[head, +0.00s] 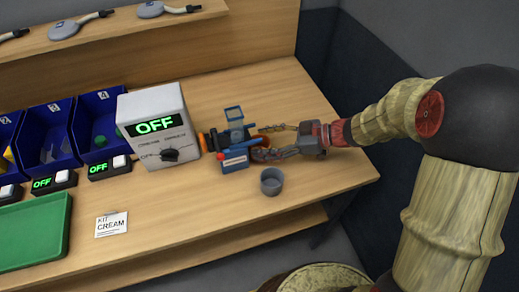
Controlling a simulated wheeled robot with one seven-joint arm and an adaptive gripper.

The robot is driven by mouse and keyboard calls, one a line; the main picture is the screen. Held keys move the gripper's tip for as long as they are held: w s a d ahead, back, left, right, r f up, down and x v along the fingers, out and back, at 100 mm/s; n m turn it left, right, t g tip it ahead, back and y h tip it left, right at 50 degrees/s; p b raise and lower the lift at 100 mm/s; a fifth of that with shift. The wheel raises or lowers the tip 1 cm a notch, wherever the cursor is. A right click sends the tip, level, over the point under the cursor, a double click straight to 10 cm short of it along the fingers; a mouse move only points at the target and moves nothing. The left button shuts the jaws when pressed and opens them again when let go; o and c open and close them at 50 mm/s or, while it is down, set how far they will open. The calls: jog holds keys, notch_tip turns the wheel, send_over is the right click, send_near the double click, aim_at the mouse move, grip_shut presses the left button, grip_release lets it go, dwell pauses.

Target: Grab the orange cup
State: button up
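An orange, rounded thing (262,141), which looks like the orange cup, is at the right side of a small blue device on the table. It is partly hidden by the device and by my gripper's fingers. My gripper (258,143) reaches in low from the right. Its two fingers are spread apart, one on the far side and one on the near side of the orange thing. I cannot tell whether the fingers touch it. A grey cup (271,182) stands upright on the table, in front of the gripper and apart from it.
The blue device (235,155) has a raised blue frame and stands close to the gripper's fingertips. Left of it is a white box (158,127) reading OFF. Blue bins (98,122), a green tray (32,232) and a KIT CREAM card (111,224) are farther left. The table's front right is clear.

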jog(key=c, duration=1)
